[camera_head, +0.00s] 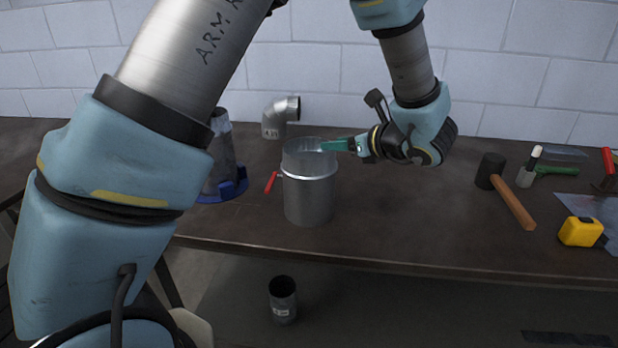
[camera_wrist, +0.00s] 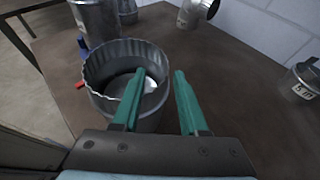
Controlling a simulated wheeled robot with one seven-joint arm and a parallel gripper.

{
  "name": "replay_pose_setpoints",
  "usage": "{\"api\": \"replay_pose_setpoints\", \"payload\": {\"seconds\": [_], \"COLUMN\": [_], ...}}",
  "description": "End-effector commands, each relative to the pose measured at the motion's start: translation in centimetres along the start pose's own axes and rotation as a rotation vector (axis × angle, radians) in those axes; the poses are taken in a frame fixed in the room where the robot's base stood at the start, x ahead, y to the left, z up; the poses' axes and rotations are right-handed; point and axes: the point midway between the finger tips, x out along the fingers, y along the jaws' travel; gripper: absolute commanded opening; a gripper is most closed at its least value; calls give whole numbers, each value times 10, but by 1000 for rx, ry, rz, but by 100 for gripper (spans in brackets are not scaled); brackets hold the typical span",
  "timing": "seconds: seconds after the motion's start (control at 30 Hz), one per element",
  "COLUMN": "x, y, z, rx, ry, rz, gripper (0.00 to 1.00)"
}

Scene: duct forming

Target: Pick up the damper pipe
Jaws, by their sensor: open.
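The damper pipe (camera_head: 309,200) is a grey metal cylinder standing upright on the workbench, with a crimped upper rim and a red handle (camera_head: 271,183) on its left side. It also shows in the wrist view (camera_wrist: 98,62), open end up. My gripper (camera_head: 332,146) is at the right side of its upper rim, coming in from the right. In the wrist view the green fingers (camera_wrist: 159,72) are apart with nothing held. The left finger overlaps the pipe's mouth and the right finger is outside the rim. I cannot tell whether either finger touches the pipe.
A metal elbow (camera_head: 273,122) stands behind the pipe. A tapered metal piece (camera_head: 222,158) stands in a blue base (camera_head: 234,190) to the left. A mallet (camera_head: 515,205) and yellow tape measure (camera_head: 579,231) lie right. Another pipe (camera_head: 283,305) is below the bench (camera_head: 430,245).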

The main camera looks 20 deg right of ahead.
Motion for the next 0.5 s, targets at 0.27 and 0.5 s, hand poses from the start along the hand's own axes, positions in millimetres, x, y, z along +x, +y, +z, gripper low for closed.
{"api": "replay_pose_setpoints", "payload": {"seconds": [0.27,0.5], "x": [31,32], "y": [-1,-1], "z": [1,0], "rx": [-1,-1], "ry": [0,0], "rz": [1,0], "gripper": [43,42]}}
